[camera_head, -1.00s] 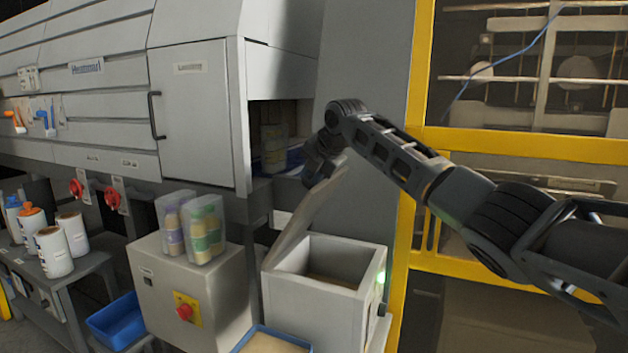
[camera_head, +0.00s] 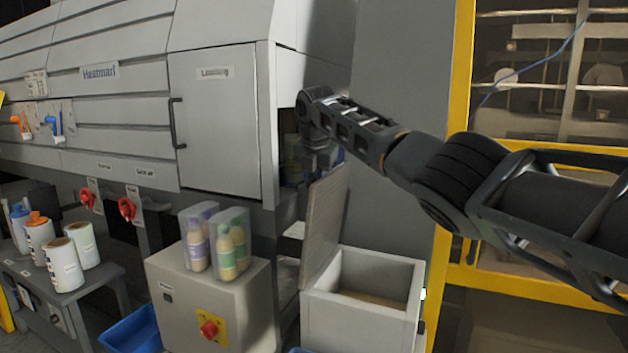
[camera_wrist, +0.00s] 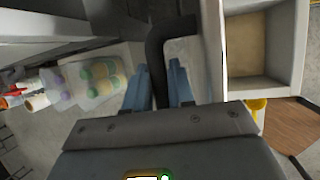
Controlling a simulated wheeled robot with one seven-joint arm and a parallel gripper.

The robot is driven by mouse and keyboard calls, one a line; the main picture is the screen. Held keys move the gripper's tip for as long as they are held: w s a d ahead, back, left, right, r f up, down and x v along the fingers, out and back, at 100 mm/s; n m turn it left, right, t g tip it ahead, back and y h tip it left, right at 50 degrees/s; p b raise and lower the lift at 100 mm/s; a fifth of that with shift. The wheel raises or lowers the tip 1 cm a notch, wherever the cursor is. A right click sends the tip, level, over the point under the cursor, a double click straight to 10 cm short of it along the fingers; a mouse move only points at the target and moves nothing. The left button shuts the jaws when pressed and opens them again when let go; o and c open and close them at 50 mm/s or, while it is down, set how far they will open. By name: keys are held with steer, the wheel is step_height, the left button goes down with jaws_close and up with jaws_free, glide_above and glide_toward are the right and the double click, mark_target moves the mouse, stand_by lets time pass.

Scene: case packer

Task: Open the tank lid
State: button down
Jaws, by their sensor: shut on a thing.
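The tank is a light grey box (camera_head: 362,326) at the lower middle of the head view. Its lid (camera_head: 325,225) stands raised and steep along the tank's left side, and the opening shows a tan bottom inside. In the wrist view the tank's opening (camera_wrist: 246,45) is at the upper right. My gripper (camera_head: 317,160) is at the lid's upper end, where the arm partly hides the contact. In the wrist view the blue fingers of my gripper (camera_wrist: 160,82) are closed around a dark bent handle (camera_wrist: 158,45), with the lid's grey face beside it.
A yellow frame (camera_head: 455,130) stands close on the right. A blue bin (camera_head: 133,330) is at lower left.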

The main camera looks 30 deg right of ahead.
steer(key=shift+f, duration=0.15)
steer(key=c, duration=1.1)
jaws_free()
steer(key=shift+o, duration=0.2)
steer(key=b+v, duration=0.2)
steer(key=v, duration=0.6)
